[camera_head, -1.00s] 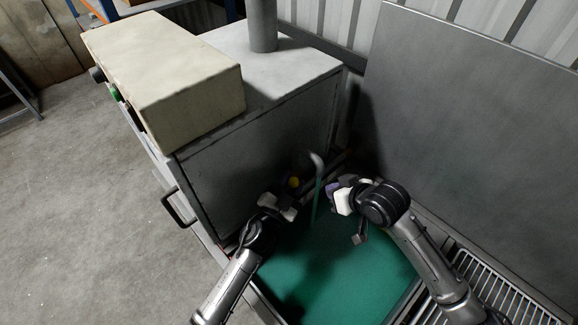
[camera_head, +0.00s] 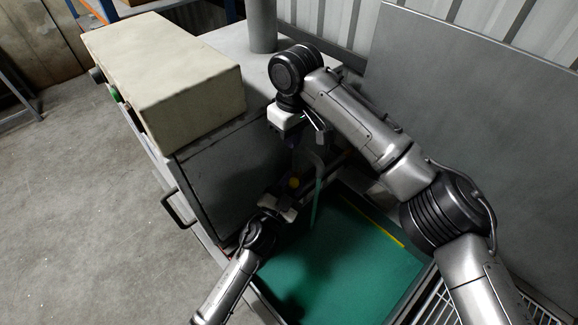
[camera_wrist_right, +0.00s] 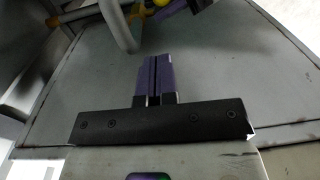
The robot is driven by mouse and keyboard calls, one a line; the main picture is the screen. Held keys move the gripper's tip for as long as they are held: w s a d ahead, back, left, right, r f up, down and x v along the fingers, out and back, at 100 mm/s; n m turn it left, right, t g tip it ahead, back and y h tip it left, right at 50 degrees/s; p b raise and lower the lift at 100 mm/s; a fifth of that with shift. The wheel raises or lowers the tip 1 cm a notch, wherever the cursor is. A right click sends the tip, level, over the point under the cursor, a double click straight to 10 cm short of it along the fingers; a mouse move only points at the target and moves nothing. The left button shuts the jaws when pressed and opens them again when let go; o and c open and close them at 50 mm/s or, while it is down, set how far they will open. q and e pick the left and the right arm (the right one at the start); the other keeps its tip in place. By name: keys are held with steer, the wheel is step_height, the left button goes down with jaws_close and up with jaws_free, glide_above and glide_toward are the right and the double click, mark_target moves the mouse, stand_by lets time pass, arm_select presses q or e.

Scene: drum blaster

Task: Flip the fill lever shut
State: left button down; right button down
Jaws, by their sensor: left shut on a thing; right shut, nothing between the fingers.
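A small yellow part (camera_head: 295,182), possibly the lever's knob, sits low in front of the grey cabinet. My left gripper (camera_head: 290,193) is shut at this yellow part; its exact grip is hidden in the head view. In the right wrist view, the yellow part (camera_wrist_right: 159,3) shows at the top edge next to a purple finger. My right gripper (camera_head: 291,143) points down above it, in front of the cabinet. Its purple fingers (camera_wrist_right: 158,62) are shut with nothing between them. The fill lever's position cannot be made out clearly.
A bent grey pipe (camera_head: 316,163) rises right beside the yellow part, close to both grippers. The grey cabinet (camera_head: 228,180) carries a cream box (camera_head: 165,75). A green surface (camera_head: 350,265) lies below, mostly clear, with a wire rack (camera_head: 515,300) at right.

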mark_target(289, 184)
steer(key=shift+h, duration=0.3)
steer(key=f, duration=0.6)
steer(key=s+f, duration=0.1)
steer(key=f, duration=0.2)
steer(key=shift+a+f, duration=0.25)
steer(key=shift+f, duration=0.1)
arm_select(q)
steer(key=shift+a, duration=0.1)
arm_select(e)
steer(key=shift+s+d+f, duration=0.45)
steer(key=shift+f, duration=0.1)
arm_select(q)
steer(key=shift+w, duration=0.1)
